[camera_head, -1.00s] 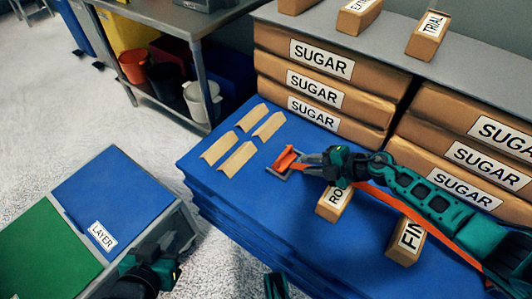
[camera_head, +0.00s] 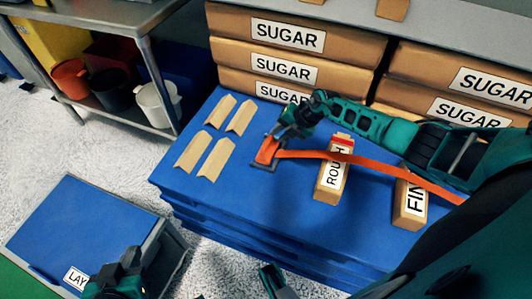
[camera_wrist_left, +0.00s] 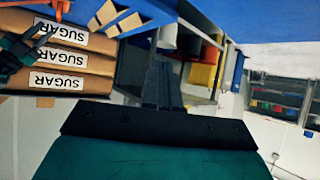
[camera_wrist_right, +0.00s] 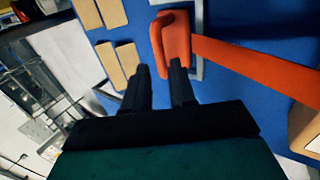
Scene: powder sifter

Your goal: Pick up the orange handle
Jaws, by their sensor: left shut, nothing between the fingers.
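The orange handle (camera_head: 267,149) lies on the blue stacked surface, at the end of a long flat orange strip (camera_head: 360,161) running right. A small grey frame (camera_head: 258,168) is around its end. My right gripper (camera_head: 286,131) is just beyond the handle. In the right wrist view, the handle (camera_wrist_right: 175,42) is ahead of the right fingers (camera_wrist_right: 158,82), which have a gap with nothing visible between them.
Several tan angled pieces (camera_head: 206,155) lie left of the handle. A box marked ROUGH (camera_head: 326,190) and another box (camera_head: 408,215) stand to the right, along the strip. Sugar bags (camera_head: 290,70) are stacked behind. A metal shelf (camera_head: 125,25) stands at back left.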

